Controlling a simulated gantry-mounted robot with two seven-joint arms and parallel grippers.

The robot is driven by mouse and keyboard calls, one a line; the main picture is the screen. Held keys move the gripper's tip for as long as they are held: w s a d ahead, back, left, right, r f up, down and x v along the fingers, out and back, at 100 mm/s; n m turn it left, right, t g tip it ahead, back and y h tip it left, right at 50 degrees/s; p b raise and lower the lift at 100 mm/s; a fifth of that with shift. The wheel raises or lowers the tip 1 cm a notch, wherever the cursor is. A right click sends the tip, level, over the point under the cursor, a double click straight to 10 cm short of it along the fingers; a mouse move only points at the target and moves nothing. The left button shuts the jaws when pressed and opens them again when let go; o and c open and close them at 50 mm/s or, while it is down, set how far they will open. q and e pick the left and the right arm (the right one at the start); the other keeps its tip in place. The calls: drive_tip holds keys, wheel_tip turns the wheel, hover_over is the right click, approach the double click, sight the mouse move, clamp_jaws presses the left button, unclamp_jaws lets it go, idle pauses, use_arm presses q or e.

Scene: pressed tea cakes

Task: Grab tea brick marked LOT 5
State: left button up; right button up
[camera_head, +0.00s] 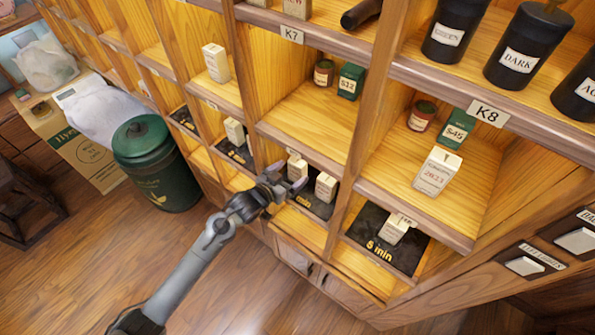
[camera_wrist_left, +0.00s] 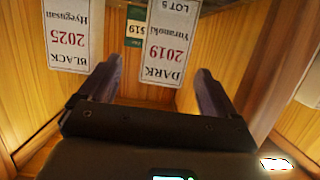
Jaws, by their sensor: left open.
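The tea brick marked LOT 5 (camera_wrist_left: 165,42) is a white box labelled DARK 2019 Yuranoki, upside down in the left wrist view. It stands beyond and between the fingers of my left gripper (camera_wrist_left: 158,72), which is open. I cannot tell whether either finger touches it. In the head view my left gripper (camera_head: 288,178) is at the front of a low shelf bay with white boxes. The white box just behind the fingers (camera_head: 297,165) appears to be the LOT 5 brick; its label is unreadable there. My right gripper is not in view.
A BLACK 2025 Hyegusan box (camera_wrist_left: 68,35) stands left of the fingers in the wrist view. Wooden dividers flank the bay. A box on a dark 5 min mat (camera_head: 394,230) is to the right. A green bin (camera_head: 155,165) stands left.

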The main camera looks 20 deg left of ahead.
sight(294, 168)
use_arm(q)
drive_tip(key=shift+a+b+x, duration=0.2)
drive_tip(key=shift+b+x, duration=0.45)
drive_tip(key=shift+x, duration=1.95)
drive_tip(key=shift+r, duration=0.15)
drive_tip(key=c, duration=1.2)
